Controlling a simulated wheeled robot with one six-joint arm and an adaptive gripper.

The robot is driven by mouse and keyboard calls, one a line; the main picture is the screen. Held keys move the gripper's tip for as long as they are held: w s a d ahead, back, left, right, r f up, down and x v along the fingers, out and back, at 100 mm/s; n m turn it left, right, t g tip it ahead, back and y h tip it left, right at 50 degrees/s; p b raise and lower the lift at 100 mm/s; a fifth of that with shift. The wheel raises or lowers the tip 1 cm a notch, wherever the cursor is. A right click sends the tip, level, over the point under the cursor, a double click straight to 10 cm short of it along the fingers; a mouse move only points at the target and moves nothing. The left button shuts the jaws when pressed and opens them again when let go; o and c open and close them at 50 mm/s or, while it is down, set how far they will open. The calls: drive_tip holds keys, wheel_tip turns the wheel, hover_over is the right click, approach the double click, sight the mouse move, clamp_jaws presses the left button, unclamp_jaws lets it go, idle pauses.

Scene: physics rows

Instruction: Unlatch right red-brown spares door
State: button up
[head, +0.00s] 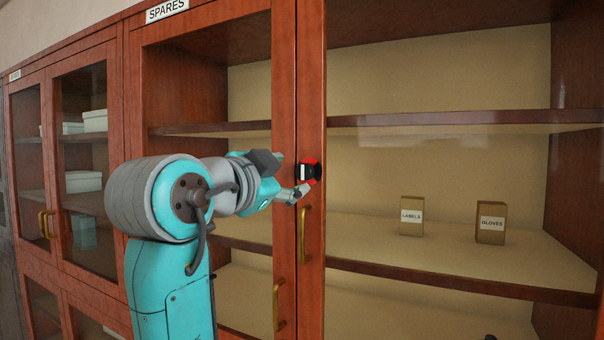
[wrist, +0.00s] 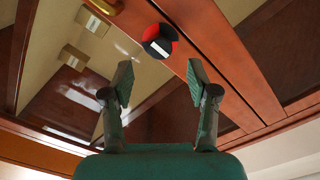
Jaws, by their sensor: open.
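The SPARES cabinet has two red-brown, glass-fronted doors meeting at a central pair of stiles. The right door (head: 311,90) looks closed against the left door (head: 284,70). A round red and black latch knob with a white bar (head: 309,171) sits on the right door's stile, above its brass handle (head: 303,236). The knob also shows in the wrist view (wrist: 160,42). My gripper (head: 291,174) is open at the left of the knob in the head view. In the wrist view its two fingers (wrist: 160,82) are spread, with the knob beyond the gap; they look apart from it.
The left door's brass handle (head: 277,306) is lower down. Behind the glass, boxes marked LABELS (head: 411,217) and GLOVES (head: 491,223) stand on a shelf (head: 450,275). Another cabinet (head: 115,110) with pale boxes is at the left. My arm covers part of the left door.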

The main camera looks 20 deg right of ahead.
sight(303, 173)
drive_tip(key=x, duration=0.6)
drive_tip(key=shift+w+d+f, duration=0.1)
drive_tip(key=shift+w+d, duration=0.05)
drive_tip(key=shift+w, duration=0.05)
clamp_jaws()
